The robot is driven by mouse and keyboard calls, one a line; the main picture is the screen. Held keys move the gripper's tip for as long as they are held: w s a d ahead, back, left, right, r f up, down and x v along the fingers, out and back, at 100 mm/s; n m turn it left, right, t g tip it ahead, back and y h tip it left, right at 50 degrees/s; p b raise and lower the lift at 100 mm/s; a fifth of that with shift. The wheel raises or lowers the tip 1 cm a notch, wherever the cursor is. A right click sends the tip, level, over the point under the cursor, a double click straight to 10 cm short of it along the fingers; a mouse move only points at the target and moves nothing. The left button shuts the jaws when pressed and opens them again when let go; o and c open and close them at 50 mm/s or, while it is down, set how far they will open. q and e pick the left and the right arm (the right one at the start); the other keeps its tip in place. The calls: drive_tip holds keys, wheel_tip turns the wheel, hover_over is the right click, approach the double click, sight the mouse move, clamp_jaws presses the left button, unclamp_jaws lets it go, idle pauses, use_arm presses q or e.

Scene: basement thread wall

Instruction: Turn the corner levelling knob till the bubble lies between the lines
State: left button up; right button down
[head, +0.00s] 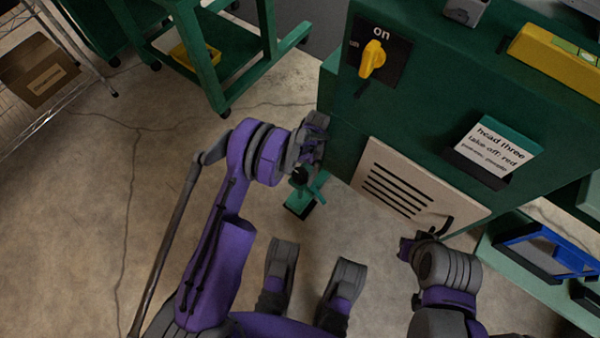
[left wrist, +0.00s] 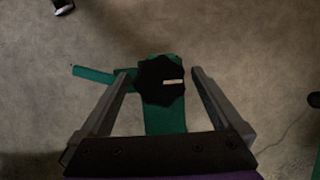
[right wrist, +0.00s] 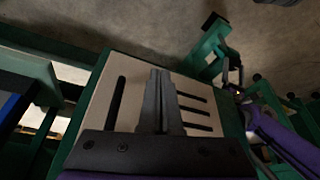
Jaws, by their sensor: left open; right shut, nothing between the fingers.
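The black lobed levelling knob (left wrist: 162,80) has a white mark on top and sits on a green corner foot. It also shows in the head view (head: 300,175), low beside the green machine. My left gripper (left wrist: 161,74) is open, with one finger on each side of the knob; I cannot tell whether they touch it. In the head view my left gripper (head: 316,142) is above the foot. The yellow spirit level (head: 556,58) lies on the machine top, with a green vial; its bubble is too small to read. My right gripper (right wrist: 160,78) is shut and empty before the vented panel.
The green machine (head: 440,115) carries a yellow switch (head: 372,59) marked on, a card (head: 494,147) and a beige vented panel (head: 410,188). A green cart (head: 205,65) stands behind left. A blue-framed tray (head: 548,251) is at right.

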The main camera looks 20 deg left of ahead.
use_arm(q)
drive_tip(key=p+v, duration=0.2)
drive_tip(key=v, duration=0.8)
drive_tip(key=shift+r, duration=0.2)
